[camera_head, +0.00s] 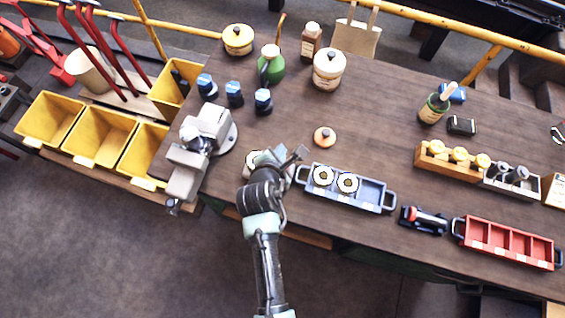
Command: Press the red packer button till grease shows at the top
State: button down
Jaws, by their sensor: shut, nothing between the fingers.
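My gripper (299,154) is shut and empty, above the wooden bench near its front edge. A small round orange-red piece (325,136) with a pale rim and a small dark centre lies on the bench, just right of and beyond my fingertips. It may be the red packer button, but it is too small to be sure. A whitish round thing (250,160) is mostly hidden behind my wrist, so I cannot tell what it is or what its top looks like. I see no clear grease on either.
A grey tray (370,195) with two pale rings stands right of my gripper, a red tray (508,242) farther right. A grey vise (205,135) stands left. The bench centre-right is clear.

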jog(key=shift+f, duration=0.1)
notch_tip(320, 180, down, 6)
jog(key=b, duration=0.7)
jog(key=shift+f, duration=0.2)
jog(key=shift+f+b, duration=0.85)
jog(key=shift+f, duration=0.2)
dwell(0.7)
jog(key=shift+f, duration=0.4)
jog(key=shift+f+b, duration=0.8)
jog(key=shift+f, duration=0.35)
dwell(1.1)
jog(key=shift+r+p, duration=1.5)
